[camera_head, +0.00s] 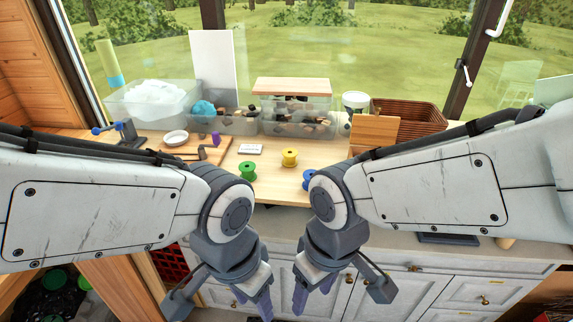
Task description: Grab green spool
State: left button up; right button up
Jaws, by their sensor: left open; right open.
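The green spool (247,170) stands on the wooden worktop, left of centre, just above my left arm's wrist joint in the picture. A yellow spool (289,157) stands behind it to the right. A blue spool (308,179) is further right, partly hidden by my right arm. My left gripper (222,300) hangs low in front of the cabinets, open and empty, apart from the spools. My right gripper (337,290) hangs likewise to its right, open and empty.
Clear bins (145,103) and a lidded box (292,87) line the back of the worktop (270,185). A wicker basket (410,113) is at the right. A blue clamp tool (125,130), white dish (176,138) and purple item (216,139) lie left. The worktop around the spools is fairly clear.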

aim_at(247, 168)
jog(key=u, duration=0.1)
jog(key=i, duration=1)
jog(key=u, duration=0.25)
